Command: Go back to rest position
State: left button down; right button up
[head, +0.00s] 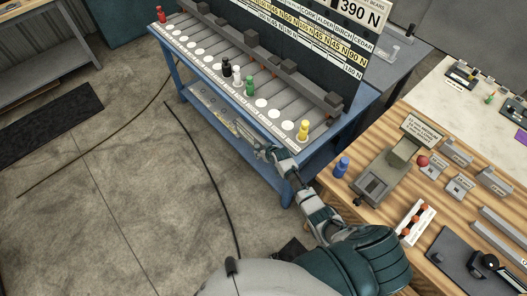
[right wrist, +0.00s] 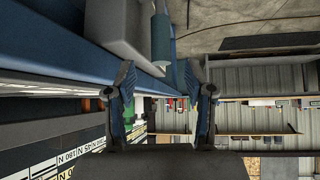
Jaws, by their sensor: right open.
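My right arm reaches from the bottom right of the head view towards the blue bench. My right gripper (head: 264,150) is at the bench's front edge, just below the row of white round spots. In the right wrist view the two fingers of my right gripper (right wrist: 160,88) stand apart with nothing held between them. That view looks upside down, with a blue beam and a blurred green shape beyond the fingers. My left gripper is in no view.
The blue bench (head: 180,62) carries red, black, white, green and yellow pegs. A wooden table (head: 333,192) with a blue peg (head: 342,166), a grey fixture (head: 385,172) and several small parts is close to my arm's right. Dark cables lie on the open concrete floor (head: 120,160) at left.

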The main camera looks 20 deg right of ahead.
jog(key=shift+s+r, duration=0.4)
dwell(0.3)
jog(key=s+a+f+g+b, duration=0.15)
jog(key=s+f+g, duration=0.25)
jog(key=s+f, duration=2.2)
jog(key=s+f+g+b, duration=0.1)
jog(key=s+f, duration=0.4)
jog(key=s, duration=1)
jog(key=s+a+f+n+g+h+b, duration=0.1)
jog(key=s+f, duration=0.4)
jog(key=s, duration=1.1)
jog(key=shift+s+a+f+g, duration=0.2)
jog(key=shift+g, duration=0.6)
